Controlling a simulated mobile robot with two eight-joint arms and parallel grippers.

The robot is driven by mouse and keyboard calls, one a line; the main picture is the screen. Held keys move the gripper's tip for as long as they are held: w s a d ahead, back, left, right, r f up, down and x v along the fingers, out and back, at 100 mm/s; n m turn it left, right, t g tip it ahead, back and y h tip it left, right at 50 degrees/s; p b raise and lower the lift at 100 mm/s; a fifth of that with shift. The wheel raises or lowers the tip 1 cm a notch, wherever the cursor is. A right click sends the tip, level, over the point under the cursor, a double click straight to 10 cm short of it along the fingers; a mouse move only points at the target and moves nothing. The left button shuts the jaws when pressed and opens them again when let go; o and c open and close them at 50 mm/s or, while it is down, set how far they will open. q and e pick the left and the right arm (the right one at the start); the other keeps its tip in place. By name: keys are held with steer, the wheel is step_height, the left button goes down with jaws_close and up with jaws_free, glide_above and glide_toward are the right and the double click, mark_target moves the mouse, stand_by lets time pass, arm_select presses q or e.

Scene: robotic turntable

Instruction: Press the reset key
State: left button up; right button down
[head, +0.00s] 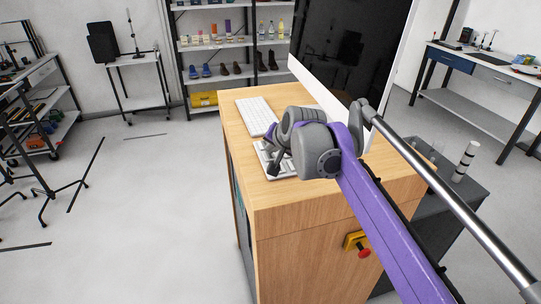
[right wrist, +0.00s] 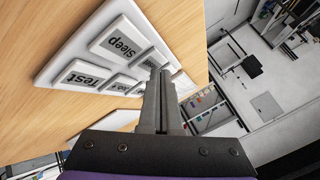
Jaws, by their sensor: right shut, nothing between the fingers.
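A white keypad (right wrist: 72,55) with large grey keys lies on the wooden desk top. I cannot make out a reset label; some keys are hidden behind the fingers. The keypad also shows in the head view (head: 286,168), partly covered by my right arm. My right gripper (right wrist: 160,74) is shut and empty, its tips over the keypad's edge keys; I cannot tell whether they touch. My left gripper is not in view.
A white keyboard (head: 255,115) lies behind the keypad on the wooden desk (head: 300,232). A large dark monitor (head: 345,45) stands at the desk's back right. A red emergency button (head: 363,252) is on the desk front.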

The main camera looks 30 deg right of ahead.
mark_target(271, 157)
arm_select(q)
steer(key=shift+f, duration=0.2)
arm_select(e)
steer(key=shift+f, duration=0.4)
stand_by(0.3)
steer(key=shift+r, duration=0.1)
steer(key=shift+r+p, duration=0.35)
steer(key=shift+r, duration=0.45)
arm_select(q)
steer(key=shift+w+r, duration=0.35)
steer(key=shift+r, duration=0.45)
arm_select(e)
steer(key=shift+w, duration=0.1)
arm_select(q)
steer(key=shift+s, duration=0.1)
arm_select(e)
steer(key=shift+r+p, duration=0.35)
steer(key=shift+r, duration=0.05)
steer(key=shift+r+p, duration=1.2)
steer(key=shift+r, duration=0.95)
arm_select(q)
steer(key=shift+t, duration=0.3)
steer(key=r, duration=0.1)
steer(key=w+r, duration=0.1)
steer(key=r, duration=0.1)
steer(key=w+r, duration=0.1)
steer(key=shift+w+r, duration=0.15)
arm_select(e)
steer(key=shift+f, duration=0.1)
